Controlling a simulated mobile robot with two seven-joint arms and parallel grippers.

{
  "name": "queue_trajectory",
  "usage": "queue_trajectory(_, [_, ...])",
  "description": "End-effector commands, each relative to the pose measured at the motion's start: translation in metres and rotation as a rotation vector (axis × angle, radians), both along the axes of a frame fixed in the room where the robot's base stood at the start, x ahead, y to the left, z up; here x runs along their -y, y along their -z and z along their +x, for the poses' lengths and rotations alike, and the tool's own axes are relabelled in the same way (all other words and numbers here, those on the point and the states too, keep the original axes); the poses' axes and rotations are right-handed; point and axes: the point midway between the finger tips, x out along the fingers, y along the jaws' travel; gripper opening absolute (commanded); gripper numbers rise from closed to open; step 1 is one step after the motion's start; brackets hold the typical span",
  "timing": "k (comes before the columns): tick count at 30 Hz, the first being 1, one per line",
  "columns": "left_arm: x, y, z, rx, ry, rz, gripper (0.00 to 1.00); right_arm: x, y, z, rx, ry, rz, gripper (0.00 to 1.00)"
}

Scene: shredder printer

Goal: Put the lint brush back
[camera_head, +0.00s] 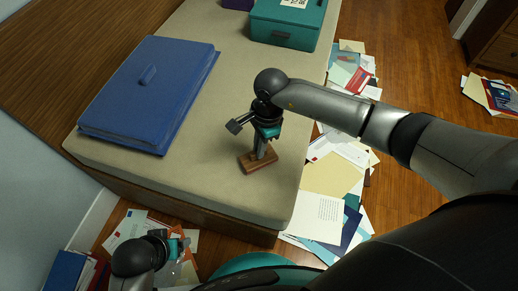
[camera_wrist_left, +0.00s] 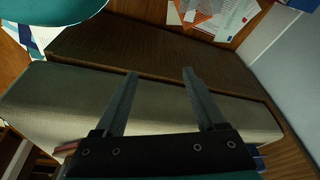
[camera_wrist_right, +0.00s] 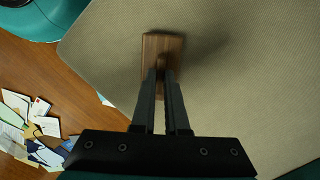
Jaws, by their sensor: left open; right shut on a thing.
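The lint brush is a brown wooden block (camera_head: 259,160) at the tips of my right gripper (camera_head: 262,152), above or on the beige top of the bench. In the right wrist view the wooden block (camera_wrist_right: 162,50) lies between and beyond the fingertips of my right gripper (camera_wrist_right: 162,75), which is shut on it. A dark shadow lies beside the block; I cannot tell whether it touches the surface. My left gripper (camera_wrist_left: 160,72) is open and empty, its fingers apart, near the wooden side of the bench.
A blue case (camera_head: 150,92) and a teal box (camera_head: 288,22) sit on the beige bench top (camera_head: 215,120). Papers (camera_head: 320,215) litter the wooden floor beside the bench. The bench top between the case and my right gripper is clear.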

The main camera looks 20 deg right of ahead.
Motion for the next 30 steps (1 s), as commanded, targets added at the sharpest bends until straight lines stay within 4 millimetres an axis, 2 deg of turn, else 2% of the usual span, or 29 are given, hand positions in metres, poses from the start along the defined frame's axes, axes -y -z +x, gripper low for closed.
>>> queue_trajectory(3, [0.0,-0.0042,0.0012,0.007,0.0,0.0,0.72,-0.0005,0.006,0.0005,0.002,0.001,0.001,0.0])
queue_trajectory(14, [0.0004,-0.0072,0.0023,0.011,0.0,-0.001,0.72,-0.0003,0.0078,0.0005,0.002,0.0,0.001,0.0])
queue_trajectory(15, [0.0006,-0.0093,0.0031,0.015,-0.001,-0.002,0.72,-0.0002,0.0081,0.0004,0.001,0.0,0.0,0.13])
queue_trajectory(23, [0.0009,-0.0098,0.0032,0.016,0.0,-0.003,0.72,-0.0001,0.0076,0.0004,0.001,0.0,0.0,0.41])
queue_trajectory(30, [0.0009,-0.0095,0.0028,0.014,0.0,-0.002,0.72,-0.0001,0.0073,0.0004,0.001,0.0,0.0,0.41])
